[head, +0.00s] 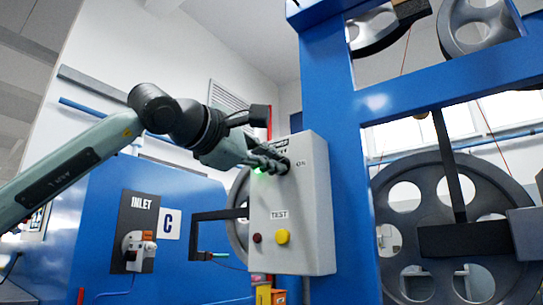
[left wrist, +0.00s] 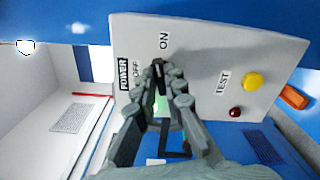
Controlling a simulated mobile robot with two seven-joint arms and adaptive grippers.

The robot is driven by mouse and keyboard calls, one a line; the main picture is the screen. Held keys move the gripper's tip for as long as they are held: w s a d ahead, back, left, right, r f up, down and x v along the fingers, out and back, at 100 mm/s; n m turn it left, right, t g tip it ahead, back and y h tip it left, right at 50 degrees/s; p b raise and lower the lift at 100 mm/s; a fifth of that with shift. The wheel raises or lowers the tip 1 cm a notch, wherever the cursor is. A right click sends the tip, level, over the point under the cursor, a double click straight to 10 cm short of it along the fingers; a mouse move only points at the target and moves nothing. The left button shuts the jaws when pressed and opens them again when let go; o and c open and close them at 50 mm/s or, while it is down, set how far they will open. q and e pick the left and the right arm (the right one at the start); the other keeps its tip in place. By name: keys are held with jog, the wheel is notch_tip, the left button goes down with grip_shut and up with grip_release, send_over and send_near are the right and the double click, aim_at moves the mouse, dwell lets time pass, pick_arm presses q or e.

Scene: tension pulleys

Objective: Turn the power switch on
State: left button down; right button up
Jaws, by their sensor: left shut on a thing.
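The grey control box (head: 318,205) hangs on the blue frame. The dark power switch (head: 284,161) sits near its top, with the ON label (head: 300,163) to its right. My left gripper (head: 272,160) is at the switch with its fingers shut on it. In the left wrist view the fingers (left wrist: 168,84) close around the black switch (left wrist: 158,67), between the OFF label (left wrist: 137,70) and the ON label (left wrist: 163,41). The fingers partly hide the switch, so I cannot tell its exact setting. A green light (head: 257,170) glows beside the fingers. My right gripper is out of view.
Lower on the box are a yellow button (head: 282,237), a dark red button (head: 257,238) and the TEST label (head: 279,214). A black bracket (head: 222,215) juts out left of the box. The blue frame (head: 342,150) and large pulley wheels (head: 497,190) stand to the right.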

pick_arm(q)
jog(key=shift+m+p, duration=0.45)
jog(key=shift+m, duration=1.35)
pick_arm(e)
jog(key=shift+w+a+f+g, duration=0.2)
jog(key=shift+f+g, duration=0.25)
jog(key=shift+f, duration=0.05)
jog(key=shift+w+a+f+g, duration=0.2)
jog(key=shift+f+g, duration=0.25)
pick_arm(q)
jog(key=shift+f, duration=0.1)
jog(key=c, duration=1.6)
grip_release()
jog(key=shift+s, duration=0.1)
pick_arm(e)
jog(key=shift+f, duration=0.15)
pick_arm(q)
jog(key=v, duration=1.2)
